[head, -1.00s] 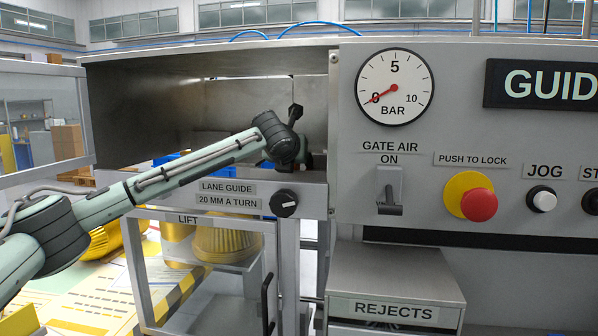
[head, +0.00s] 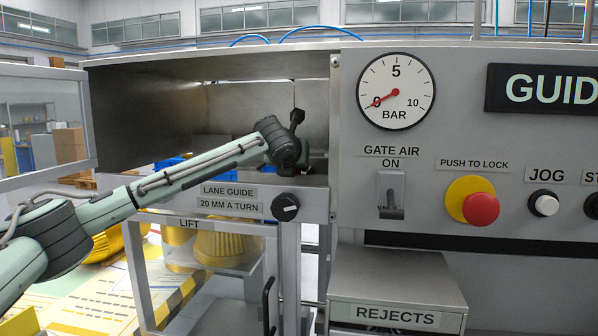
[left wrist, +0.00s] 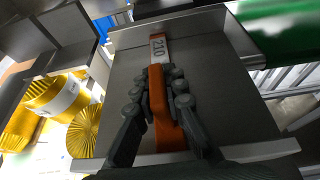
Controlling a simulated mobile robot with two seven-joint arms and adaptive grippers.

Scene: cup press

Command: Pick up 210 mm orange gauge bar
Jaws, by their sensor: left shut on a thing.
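The orange gauge bar (left wrist: 157,85) shows in the left wrist view, with a white end label marked 210. My left gripper (left wrist: 160,82) is shut on the bar, with a finger along each side of it. The bar lies lengthwise over a grey metal tray (left wrist: 110,105); I cannot tell whether it touches the tray. My right gripper is in neither view.
The lane guide knob (head: 285,207) is just below the bay opening. The panel at right carries a gauge (head: 395,92), a gate air switch (head: 391,194) and a red push button (head: 481,208). A rejects box (head: 395,285) stands below. Yellow ribbed items (left wrist: 62,100) lie left of the tray.

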